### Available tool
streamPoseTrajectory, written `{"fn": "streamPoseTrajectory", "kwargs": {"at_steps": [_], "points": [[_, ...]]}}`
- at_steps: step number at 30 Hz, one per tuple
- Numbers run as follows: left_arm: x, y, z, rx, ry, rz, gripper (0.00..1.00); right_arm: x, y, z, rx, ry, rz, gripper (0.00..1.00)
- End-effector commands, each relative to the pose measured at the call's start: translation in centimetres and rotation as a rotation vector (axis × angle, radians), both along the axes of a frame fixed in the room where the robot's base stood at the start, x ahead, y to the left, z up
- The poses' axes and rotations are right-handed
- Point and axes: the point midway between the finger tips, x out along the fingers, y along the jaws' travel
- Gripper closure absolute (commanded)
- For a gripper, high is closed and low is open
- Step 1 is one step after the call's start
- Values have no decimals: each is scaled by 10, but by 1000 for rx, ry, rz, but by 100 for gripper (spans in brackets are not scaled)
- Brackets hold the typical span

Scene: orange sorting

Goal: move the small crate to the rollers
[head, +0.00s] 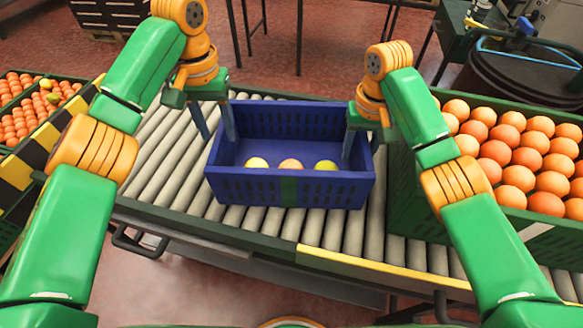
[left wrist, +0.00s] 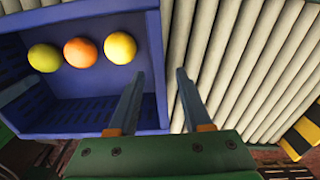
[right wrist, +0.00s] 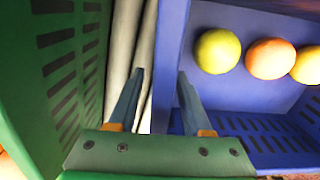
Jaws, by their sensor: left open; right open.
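The small blue crate (head: 238,188) sits on the grey rollers (head: 150,150) in the middle of the head view. Three fruits lie in it: a yellow one (head: 257,162), an orange one (head: 291,164) and a yellow-green one (head: 326,165). My left gripper (head: 214,136) is open at the crate's left wall, one finger inside and one outside; the wall (left wrist: 154,50) runs between its fingers in the left wrist view. My right gripper (head: 360,152) is open at the right wall, which passes between its fingers in the right wrist view (right wrist: 168,60). Contact cannot be told.
A large green crate (head: 410,190) full of oranges stands close on the right, beside my right gripper's outer finger. Green crates of fruit (head: 75,88) stand at the left behind a yellow-black striped edge (head: 45,140). Bare rollers lie left of the blue crate and in front of it.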

Motion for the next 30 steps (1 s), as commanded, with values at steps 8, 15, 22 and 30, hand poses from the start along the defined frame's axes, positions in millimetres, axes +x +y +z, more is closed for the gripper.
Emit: {"fn": "streamPoseTrajectory", "kwargs": {"at_steps": [8, 15, 22, 30], "points": [[0, 0, 45, 0, -1, 1, 50, 0, 0, 1, -1, -1, 0, 50], [0, 0, 47, -1, 1, -1, 50, 1, -2, 55, -4, -7, -4, 50], [0, 0, 46, -1, 0, -1, 50, 0, 0, 108, -2, -2, -3, 50], [0, 0, 46, -1, 0, -1, 50, 0, 0, 121, 0, 0, -1, 50]]}}
